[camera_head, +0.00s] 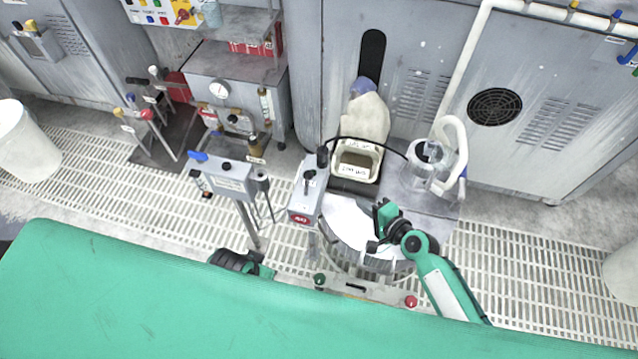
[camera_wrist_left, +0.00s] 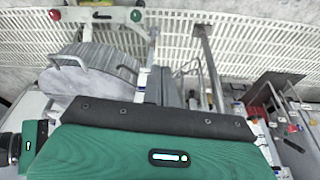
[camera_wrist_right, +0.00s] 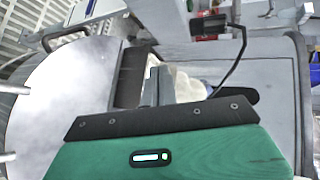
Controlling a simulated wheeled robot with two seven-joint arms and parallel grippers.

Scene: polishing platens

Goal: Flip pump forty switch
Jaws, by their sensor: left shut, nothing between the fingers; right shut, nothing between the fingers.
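A grey switch box (camera_head: 305,192) with a dark toggle lever on top and a small red label (camera_head: 300,219) stands left of the round platen (camera_head: 345,222) in the head view. The label is too small to read surely. Another grey box (camera_head: 229,181) with a blue-tipped handle stands on a post further left. My right gripper (camera_head: 376,226) is shut and empty above the platen, to the right of the red-labelled box and apart from it. My left gripper (camera_head: 250,266) is low at the green edge, partly hidden. Its shut fingers show in the left wrist view (camera_wrist_left: 165,85).
A cream tub (camera_head: 356,163) and a clear jug (camera_head: 432,165) stand behind the platen. A black hose runs from the box area to the jug. A gauge unit (camera_head: 232,90) and lever valves (camera_head: 147,114) stand back left. Grating floor lies around.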

